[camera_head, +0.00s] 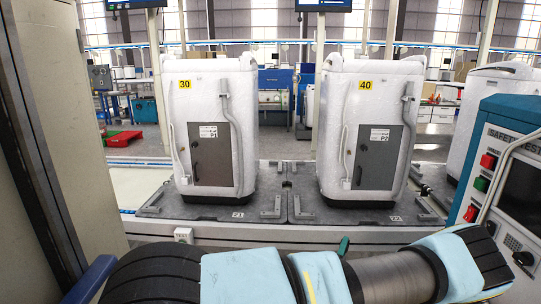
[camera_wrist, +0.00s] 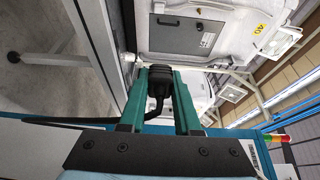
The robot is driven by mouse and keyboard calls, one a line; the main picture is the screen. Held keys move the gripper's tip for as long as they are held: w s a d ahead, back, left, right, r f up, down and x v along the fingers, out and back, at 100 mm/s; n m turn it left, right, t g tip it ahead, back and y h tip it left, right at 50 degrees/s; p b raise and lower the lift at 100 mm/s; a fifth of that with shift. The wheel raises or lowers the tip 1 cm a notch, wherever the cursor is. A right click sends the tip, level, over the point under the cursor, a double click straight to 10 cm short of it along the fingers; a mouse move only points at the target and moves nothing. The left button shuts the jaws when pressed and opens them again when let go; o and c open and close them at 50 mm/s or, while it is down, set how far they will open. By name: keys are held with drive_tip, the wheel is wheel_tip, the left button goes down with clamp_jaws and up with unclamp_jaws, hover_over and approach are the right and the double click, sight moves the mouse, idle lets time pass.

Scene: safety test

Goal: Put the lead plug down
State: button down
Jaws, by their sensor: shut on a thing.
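The lead plug (camera_wrist: 159,78), a black block with a black cable bending down from it, sits between the two green fingers of my gripper (camera_wrist: 160,72) in the wrist view. The fingers are shut on it from both sides. In the head view my arm crosses the bottom of the picture and hides the plug. A small green piece shows just above the arm there, in front of the bench edge, and may be a fingertip.
Two white washer-like units, numbered 30 (camera_head: 236,100) and 40 (camera_head: 343,110), stand on grey pallets. A small white box (camera_head: 183,235) is on the bench's front edge. The blue safety test station (camera_head: 515,165), with buttons and a screen, stands at right.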

drive_tip(key=s+a+f+n+t+y, duration=0.1)
drive_tip(key=a+f+n+y, duration=0.15)
drive_tip(key=a, duration=0.75)
drive_tip(key=s+a+f+n+t+y, duration=0.1)
drive_tip(key=s+a+f+y, duration=0.15)
drive_tip(key=a, duration=0.75)
drive_tip(key=s+a+r+n+y+p, duration=0.1)
drive_tip(key=a+r+n+p, duration=0.2)
drive_tip(key=a+n, duration=0.3)
drive_tip(key=s+a+r+n+y+p, duration=0.2)
drive_tip(key=a+n+p, duration=0.3)
drive_tip(key=n, duration=0.9)
drive_tip(key=shift+s+a+r, duration=0.3)
drive_tip(key=shift+a+r, duration=0.15)
drive_tip(key=shift+a, duration=0.75)
drive_tip(key=shift+f, duration=0.1)
